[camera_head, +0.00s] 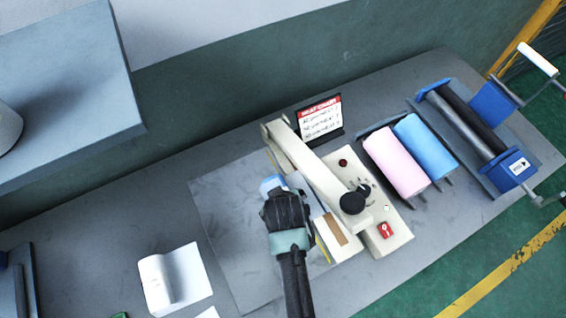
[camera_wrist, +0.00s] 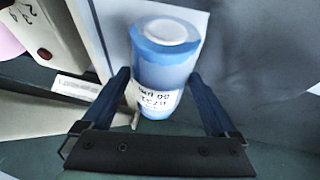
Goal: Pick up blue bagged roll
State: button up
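The blue bagged roll (camera_wrist: 165,68) stands between the two fingers of my gripper (camera_wrist: 158,78) in the wrist view. It has a pale round end and a white label with dark print. The fingers are spread on either side of it, close to its sides, and firm contact does not show. In the head view my gripper (camera_head: 275,190) is over the bench at the left side of the cream sealing machine. Only a bit of the blue roll (camera_head: 268,184) shows past it, and the rest is hidden.
The cream heat sealer (camera_head: 330,190) stands close at the right of my gripper, with a small sign (camera_head: 319,119) behind it. Pink (camera_head: 395,160) and blue (camera_head: 427,147) film rolls lie farther right. A white roll with sheet (camera_head: 172,278) lies front left.

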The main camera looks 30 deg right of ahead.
grip_shut()
jog(key=shift+r, duration=0.1)
